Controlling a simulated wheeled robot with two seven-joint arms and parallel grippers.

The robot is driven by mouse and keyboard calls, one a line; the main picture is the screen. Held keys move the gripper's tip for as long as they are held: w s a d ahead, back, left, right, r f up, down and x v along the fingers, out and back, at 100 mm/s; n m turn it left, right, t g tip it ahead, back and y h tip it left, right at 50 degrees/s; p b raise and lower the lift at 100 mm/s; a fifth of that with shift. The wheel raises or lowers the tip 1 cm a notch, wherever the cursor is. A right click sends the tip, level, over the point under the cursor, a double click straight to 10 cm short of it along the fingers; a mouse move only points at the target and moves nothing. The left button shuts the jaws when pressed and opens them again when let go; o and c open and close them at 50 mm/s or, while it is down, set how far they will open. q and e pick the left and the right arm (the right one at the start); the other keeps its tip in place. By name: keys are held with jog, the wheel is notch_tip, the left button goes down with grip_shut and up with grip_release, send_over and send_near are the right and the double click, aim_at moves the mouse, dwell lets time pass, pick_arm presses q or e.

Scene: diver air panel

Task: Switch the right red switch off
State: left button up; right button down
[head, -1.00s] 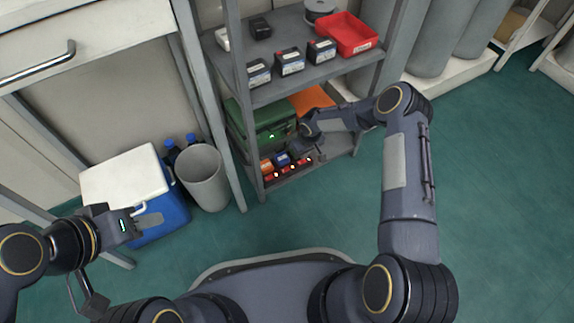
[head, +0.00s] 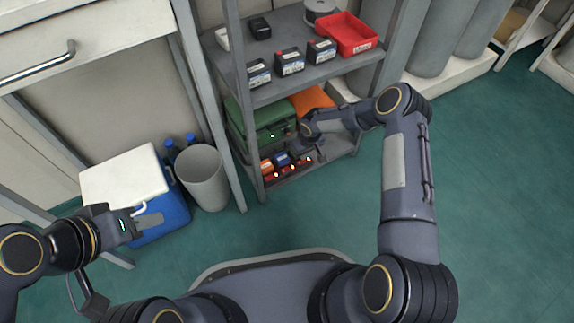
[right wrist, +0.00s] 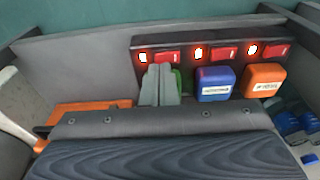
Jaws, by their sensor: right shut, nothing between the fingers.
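A dark panel with three red switches, each beside a lit light, lies on the lower shelf. The right red switch (head: 302,163) is farthest right in the head view; in the right wrist view, seen the other way round, it is the leftmost switch (right wrist: 168,57). My right gripper (right wrist: 161,68) is shut and empty, its fingertips just beside that switch and overlapping its lower edge; I cannot tell whether they touch. In the head view my right gripper (head: 318,155) is small at the shelf. My left gripper (head: 150,221) is far off by the cooler; its jaw opening is unclear.
Blue (right wrist: 215,84) and orange (right wrist: 263,80) blocks stand by the other switches; a green one is mostly hidden behind my fingers. A green case (head: 262,120) sits behind the panel. The upper shelf (head: 285,88) is above, with batteries and a red bin (head: 346,36).

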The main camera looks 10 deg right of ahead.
jog(key=shift+f, duration=0.7)
dwell(0.3)
jog(key=shift+r+p, duration=1.85)
jog(key=shift+r, duration=1.65)
